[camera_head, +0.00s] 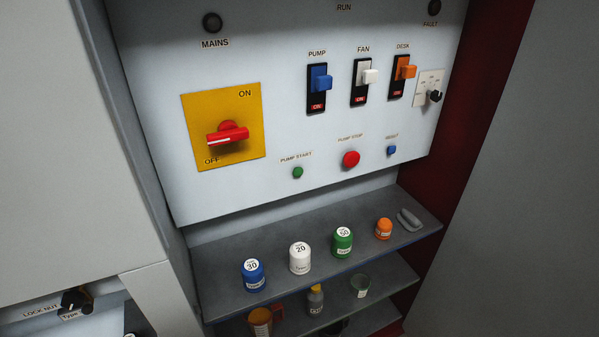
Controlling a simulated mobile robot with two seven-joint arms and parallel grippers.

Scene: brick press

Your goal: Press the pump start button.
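The pump start button (297,172) is a small round green button low on the white control panel (270,60), under the label "PUMP START". The larger red pump stop button (351,159) is to its right, and a small blue reset button (391,150) is further right. Nothing touches or covers the green button. Whether it is pressed in cannot be told. Neither of my grippers shows in the head view.
A red mains handle (228,135) on a yellow plate sticks out left of the button. Blue, white and orange switches sit above. A grey shelf (225,262) below holds several coloured jars. The panel front around the button is clear.

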